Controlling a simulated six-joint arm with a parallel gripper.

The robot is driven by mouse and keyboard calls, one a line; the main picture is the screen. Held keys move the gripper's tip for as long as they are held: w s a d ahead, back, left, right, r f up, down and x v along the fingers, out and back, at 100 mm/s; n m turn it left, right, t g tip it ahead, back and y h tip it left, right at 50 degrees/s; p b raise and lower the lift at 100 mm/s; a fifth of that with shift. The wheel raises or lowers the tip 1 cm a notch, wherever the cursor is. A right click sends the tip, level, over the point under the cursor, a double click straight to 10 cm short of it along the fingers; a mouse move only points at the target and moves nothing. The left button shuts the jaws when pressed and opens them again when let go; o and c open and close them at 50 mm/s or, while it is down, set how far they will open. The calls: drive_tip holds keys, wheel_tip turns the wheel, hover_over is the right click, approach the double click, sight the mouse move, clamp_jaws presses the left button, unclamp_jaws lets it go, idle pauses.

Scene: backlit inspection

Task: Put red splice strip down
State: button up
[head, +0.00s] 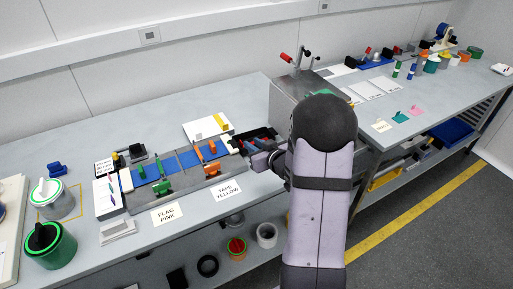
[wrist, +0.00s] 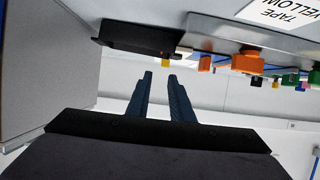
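My gripper (head: 252,146) is at the front edge of a black tray (head: 262,133), right of the blue-and-grey fixture (head: 190,158). In the wrist view my gripper (wrist: 160,76) shows two dark fingers with a gap between them. I see nothing held in that gap. The black tray (wrist: 135,38) is just beyond the fingertips, with a small yellow piece (wrist: 165,62) by its edge. I cannot make out the red splice strip for certain in either view. My arm hides part of the bench.
A metal box (head: 285,103) with a red-handled clamp (head: 286,58) stands right of the tray. Cards reading TAPE YELLOW (head: 226,193) and FLAG PINK (head: 167,214) lie in front of the fixture. A white box (head: 207,127) is behind it.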

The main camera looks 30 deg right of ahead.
drive_tip(key=shift+v, duration=0.85)
drive_tip(key=shift+a, duration=0.1)
drive_tip(key=s+a+f+g, duration=0.1)
drive_tip(key=s+a+g, duration=0.1)
drive_tip(key=s, duration=0.1)
drive_tip(key=s+a+f+g+h, duration=0.1)
drive_tip(key=s+a+g, duration=0.1)
drive_tip(key=s, duration=0.1)
drive_tip(key=s+a+f+g, duration=0.1)
drive_tip(key=s+a+g, duration=0.1)
drive_tip(key=s+a, duration=0.1)
drive_tip(key=shift+s+f+m+g+h, duration=0.15)
drive_tip(key=shift+f+m+g+h, duration=0.15)
drive_tip(key=shift+f+g, duration=0.1)
drive_tip(key=s+a+g, duration=0.3)
drive_tip(key=s+a, duration=0.2)
drive_tip(key=s, duration=0.4)
drive_tip(key=s+a+g+y, duration=0.1)
drive_tip(key=s+a+g, duration=0.2)
drive_tip(key=s, duration=0.6)
drive_tip(key=a, duration=0.2)
drive_tip(key=shift+a+g+y, duration=0.3)
drive_tip(key=shift+a+g, duration=0.1)
